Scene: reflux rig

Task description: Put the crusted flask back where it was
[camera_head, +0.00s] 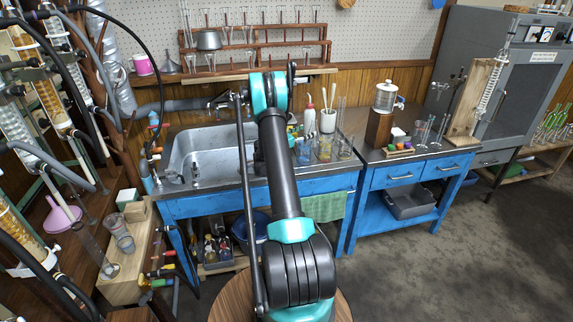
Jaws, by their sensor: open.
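I cannot pick out a crusted flask with certainty in the head view. Clear glassware (345,148) stands on the counter right of the sink, too small to show any crust. The metal sink (190,160) is set in the blue bench, and my arm covers its right part. My arm rises from the bottom centre to an elbow over the back of the bench. My gripper is not visible; the arm's far end is hidden behind the elbow.
A wooden rack (262,45) with glassware hangs on the pegboard. A lidded glass jar (385,95) stands on a wooden block at right. Tubing and glass columns (45,100) crowd the left. A pink funnel (62,215) is at lower left. The floor (450,260) at right is clear.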

